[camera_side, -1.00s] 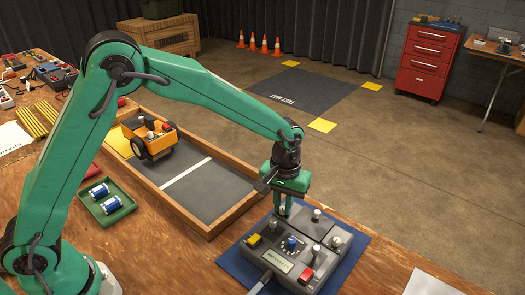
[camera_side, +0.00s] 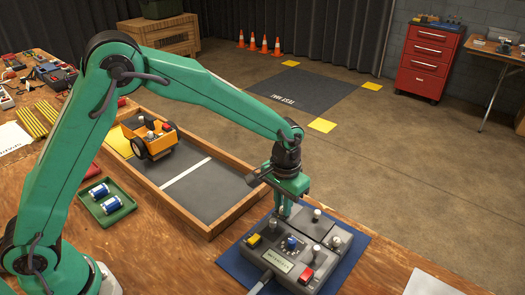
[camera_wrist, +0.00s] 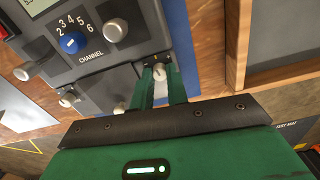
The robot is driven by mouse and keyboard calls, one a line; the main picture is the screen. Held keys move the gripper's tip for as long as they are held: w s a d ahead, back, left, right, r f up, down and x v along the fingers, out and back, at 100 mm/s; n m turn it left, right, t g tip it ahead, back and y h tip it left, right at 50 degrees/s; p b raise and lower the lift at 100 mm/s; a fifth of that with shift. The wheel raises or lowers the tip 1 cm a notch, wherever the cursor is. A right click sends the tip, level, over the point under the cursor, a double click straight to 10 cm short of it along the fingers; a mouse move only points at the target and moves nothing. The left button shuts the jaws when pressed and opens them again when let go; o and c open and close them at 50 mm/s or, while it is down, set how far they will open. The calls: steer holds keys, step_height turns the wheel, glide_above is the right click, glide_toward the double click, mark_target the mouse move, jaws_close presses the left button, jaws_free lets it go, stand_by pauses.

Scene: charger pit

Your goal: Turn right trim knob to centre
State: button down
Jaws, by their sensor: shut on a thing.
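The grey control box (camera_side: 318,258) lies on a blue mat, with several silver knobs, a blue channel dial (camera_wrist: 72,42), a yellow switch (camera_side: 254,239) and a red switch (camera_side: 306,274). My gripper (camera_side: 283,210) points down at the box's far left corner and is shut on a silver knob. In the wrist view this knob (camera_wrist: 159,71) stands between the two green fingers, near the box's right edge. It appears to be the right trim knob; I can read no trim label. Its pointing direction is too small to tell.
Other silver knobs stand close by, one beside the channel dial (camera_wrist: 115,30) and one near the left finger (camera_wrist: 118,108). A wood-framed pit (camera_side: 205,195) with an orange vehicle (camera_side: 152,138) lies behind the box. A green tray (camera_side: 108,203) stands left.

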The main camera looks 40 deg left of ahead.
steer(key=shift+m, duration=0.8)
steer(key=c, duration=1.6)
jaws_free()
steer(key=shift+c, duration=0.2)
step_height(320, 180, up, 7)
steer(key=shift+r, duration=0.45)
